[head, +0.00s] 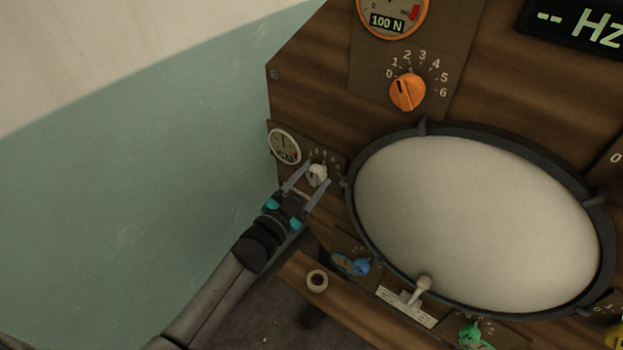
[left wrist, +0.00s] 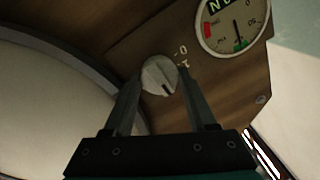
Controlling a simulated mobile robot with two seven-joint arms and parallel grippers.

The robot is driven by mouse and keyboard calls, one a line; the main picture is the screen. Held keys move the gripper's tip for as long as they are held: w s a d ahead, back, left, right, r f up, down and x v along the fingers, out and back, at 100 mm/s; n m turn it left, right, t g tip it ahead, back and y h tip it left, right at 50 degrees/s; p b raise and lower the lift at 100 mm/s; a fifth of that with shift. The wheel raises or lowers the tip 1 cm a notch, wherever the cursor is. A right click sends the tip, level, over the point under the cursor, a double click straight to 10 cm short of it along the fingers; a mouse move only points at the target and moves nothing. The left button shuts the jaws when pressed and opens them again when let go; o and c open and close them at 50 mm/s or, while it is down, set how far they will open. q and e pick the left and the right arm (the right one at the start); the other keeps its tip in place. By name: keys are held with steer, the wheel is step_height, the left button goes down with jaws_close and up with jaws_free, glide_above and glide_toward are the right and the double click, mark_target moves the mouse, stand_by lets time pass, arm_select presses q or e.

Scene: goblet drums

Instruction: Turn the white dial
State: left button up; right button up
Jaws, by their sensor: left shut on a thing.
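The white dial (head: 317,174) is a small knob on the left part of the wooden panel, below and right of a small white gauge (head: 284,146). My left gripper (head: 317,175) reaches it from the lower left, with one finger on each side of it. In the left wrist view the dial (left wrist: 160,76) is round and pale with a dark pointer line, and sits between the fingertips of my left gripper (left wrist: 162,82). The gripper is shut on the dial. Part of the scale beside it is hidden. My right gripper is not in view.
A large round drum skin (head: 480,220) in a dark rim stands just right of the dial. An orange dial (head: 407,92) is above. A blue knob (head: 358,266), a white lever (head: 420,288) and a green knob (head: 470,334) are below.

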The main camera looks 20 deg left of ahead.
arm_select(q)
steer(key=o, duration=1.4)
steer(key=shift+c, duration=0.2)
steer(key=shift+s, duration=0.1)
steer(key=p+v, duration=0.1)
steer(key=v, duration=1.4)
steer(key=shift+f, duration=0.15)
